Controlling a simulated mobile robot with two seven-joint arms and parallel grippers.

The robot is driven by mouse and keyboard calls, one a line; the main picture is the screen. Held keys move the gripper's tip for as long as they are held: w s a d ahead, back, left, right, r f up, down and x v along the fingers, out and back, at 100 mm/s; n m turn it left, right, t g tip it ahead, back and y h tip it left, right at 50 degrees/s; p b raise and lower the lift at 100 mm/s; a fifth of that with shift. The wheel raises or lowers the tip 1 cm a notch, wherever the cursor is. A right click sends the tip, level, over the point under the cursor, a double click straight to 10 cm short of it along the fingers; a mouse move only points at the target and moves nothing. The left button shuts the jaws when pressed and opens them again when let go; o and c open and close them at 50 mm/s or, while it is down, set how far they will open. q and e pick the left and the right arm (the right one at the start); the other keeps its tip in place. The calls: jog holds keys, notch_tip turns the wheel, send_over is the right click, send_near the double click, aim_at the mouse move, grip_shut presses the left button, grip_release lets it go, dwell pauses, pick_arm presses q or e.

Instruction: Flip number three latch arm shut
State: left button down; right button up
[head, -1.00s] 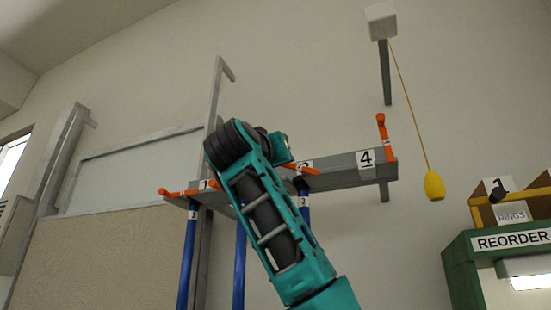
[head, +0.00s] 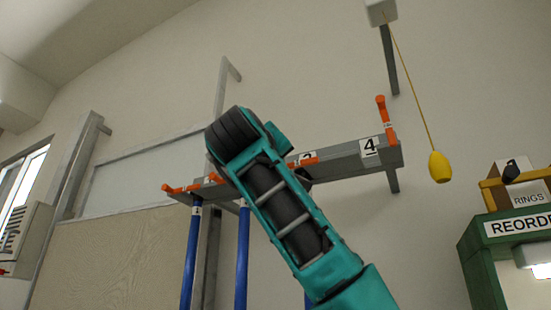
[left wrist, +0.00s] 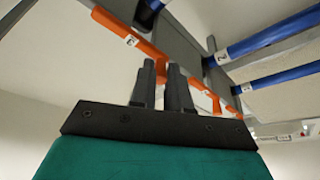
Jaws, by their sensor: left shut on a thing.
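The number three latch arm is orange (head: 304,161) and lies low along the front of the grey rack bar (head: 345,163) in the head view, partly behind my arm. In the left wrist view a near orange arm, which I take to be the same one (left wrist: 112,26), runs down to my fingertips. My left gripper (left wrist: 162,80) is shut on its end. In the head view my arm hides this gripper. The number four latch arm (head: 384,118) stands upright. The number one latch arm (head: 180,188) and number two (head: 215,178) lie low. My right gripper is not in view.
Blue rods (head: 190,255) stand under the bar at left. A yellow pull handle (head: 439,167) hangs on a cord to the right. A green reorder station (head: 475,255) with a rings bin (head: 530,197) stands at far right.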

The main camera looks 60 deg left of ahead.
pick_arm(q)
jog(key=shift+f, duration=0.1)
jog(key=c, duration=1.1)
grip_release()
jog(key=b+v, duration=0.3)
jog(key=v, duration=1)
